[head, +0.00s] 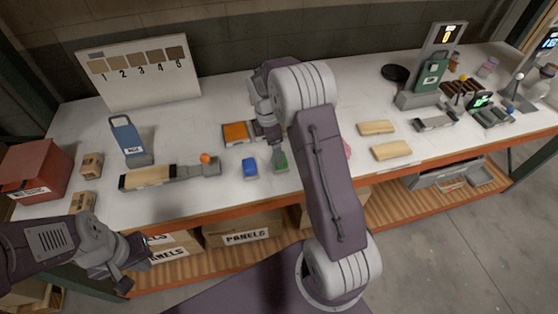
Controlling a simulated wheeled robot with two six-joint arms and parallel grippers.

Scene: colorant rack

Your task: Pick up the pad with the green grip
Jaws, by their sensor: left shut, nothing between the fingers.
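A small pad with a green grip (282,164) sits near the front edge of the white table, partly hidden by my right gripper. My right gripper (277,153) points down right at the green grip; its fingers are small and partly covered, so whether they are open or closed on it is unclear. My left gripper (128,267) is shut and empty, low at the left in front of the table edge, well away from the pad.
A blue-gripped pad (249,168) stands just left of the green one. An orange square (236,132) lies behind. A wooden block with an orange knob (147,178) lies left. Two wooden blocks (391,151) lie right. My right arm hides the table's middle.

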